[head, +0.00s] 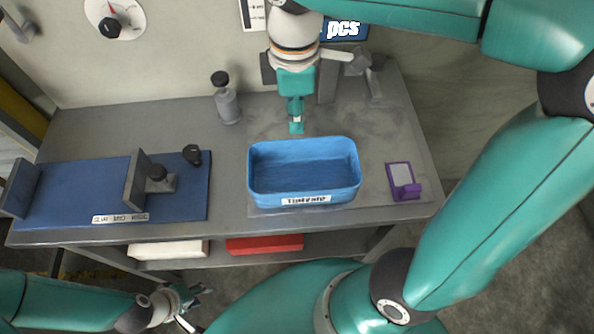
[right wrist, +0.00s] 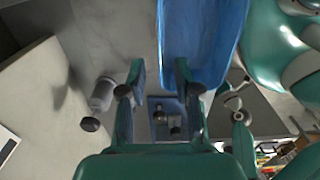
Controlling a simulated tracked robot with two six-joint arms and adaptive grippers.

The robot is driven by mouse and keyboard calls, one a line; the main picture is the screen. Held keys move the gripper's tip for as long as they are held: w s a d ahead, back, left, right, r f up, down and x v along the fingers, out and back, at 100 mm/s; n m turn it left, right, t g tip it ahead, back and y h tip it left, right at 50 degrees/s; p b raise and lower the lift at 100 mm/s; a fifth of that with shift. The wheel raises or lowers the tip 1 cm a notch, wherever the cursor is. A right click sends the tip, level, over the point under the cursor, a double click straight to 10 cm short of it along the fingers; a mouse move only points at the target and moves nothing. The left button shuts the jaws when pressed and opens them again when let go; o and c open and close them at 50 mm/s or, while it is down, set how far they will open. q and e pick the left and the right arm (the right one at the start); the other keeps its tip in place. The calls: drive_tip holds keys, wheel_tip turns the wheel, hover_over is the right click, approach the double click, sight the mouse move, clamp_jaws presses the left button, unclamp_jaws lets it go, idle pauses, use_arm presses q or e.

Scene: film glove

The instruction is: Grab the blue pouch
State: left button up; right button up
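No blue pouch can be made out in either view. A blue open-topped bin (head: 304,187) with a white label stands on the grey table and looks empty inside. My right gripper (head: 296,125) hangs just behind the bin's far rim, pointing down.
A blue plate fixture (head: 75,192) with upright grey blocks fills the table's left side. A grey bottle (head: 228,104) with a black knob stands behind, near the middle. A purple stand (head: 403,182) is right of the bin. White (head: 168,249) and red (head: 265,244) boxes lie below.

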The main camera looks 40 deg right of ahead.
sight(300, 159)
drive_tip(key=f, duration=0.8)
drive_tip(key=d+f, duration=0.1)
drive_tip(key=f, duration=0.3)
drive_tip(key=shift+s+f, duration=0.15)
drive_tip(key=shift+f, duration=0.2)
clamp_jaws()
